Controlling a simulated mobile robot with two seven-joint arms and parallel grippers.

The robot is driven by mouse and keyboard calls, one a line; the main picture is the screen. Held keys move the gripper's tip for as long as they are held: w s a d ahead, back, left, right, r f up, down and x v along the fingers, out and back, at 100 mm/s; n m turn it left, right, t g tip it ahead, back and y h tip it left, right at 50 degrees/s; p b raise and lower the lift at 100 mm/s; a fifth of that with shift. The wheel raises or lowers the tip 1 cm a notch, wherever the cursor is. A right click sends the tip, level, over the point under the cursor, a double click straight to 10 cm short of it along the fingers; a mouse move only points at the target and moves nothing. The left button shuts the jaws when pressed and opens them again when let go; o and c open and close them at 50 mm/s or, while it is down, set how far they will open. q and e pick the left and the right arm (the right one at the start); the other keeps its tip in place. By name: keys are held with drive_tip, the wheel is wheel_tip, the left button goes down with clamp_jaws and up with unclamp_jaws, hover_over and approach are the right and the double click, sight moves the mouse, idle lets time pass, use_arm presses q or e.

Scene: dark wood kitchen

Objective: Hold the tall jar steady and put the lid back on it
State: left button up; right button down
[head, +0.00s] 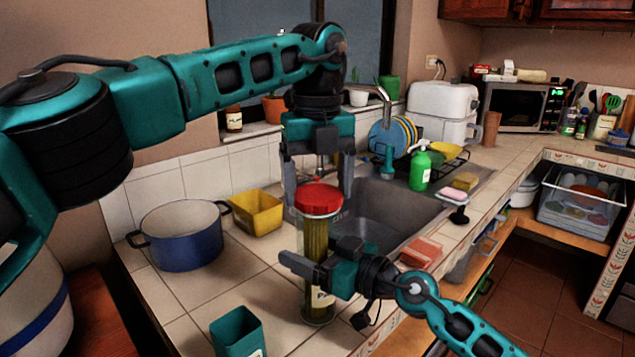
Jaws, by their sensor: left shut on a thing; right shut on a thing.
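The tall jar (316,246) is clear glass, full of yellow pasta-like sticks, and stands upright on the tiled counter. The red lid (319,198) is at the jar's mouth, roughly level. I cannot tell whether it is fully seated. My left gripper (319,204) points down from above and is shut on the lid, one finger on each side. My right gripper (312,255) comes in from the lower right and is shut on the jar around its middle. It hides part of the glass and the label.
A blue pot (182,245) and a yellow container (257,212) stand left of the jar. A teal box (238,333) is at the front. The sink (385,212) lies behind right, with a green soap bottle (421,168) beyond. A reddish block (421,252) sits near the counter edge.

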use_arm(q)
drive_tip(key=m, duration=0.5)
drive_tip(key=shift+m, duration=0.4)
drive_tip(key=m, duration=1)
drive_tip(key=shift+m, duration=0.4)
drive_tip(key=m, duration=0.5)
drive_tip(key=o, duration=1.1)
drive_tip(key=shift+c, duration=0.2)
drive_tip(key=shift+r, duration=3.75)
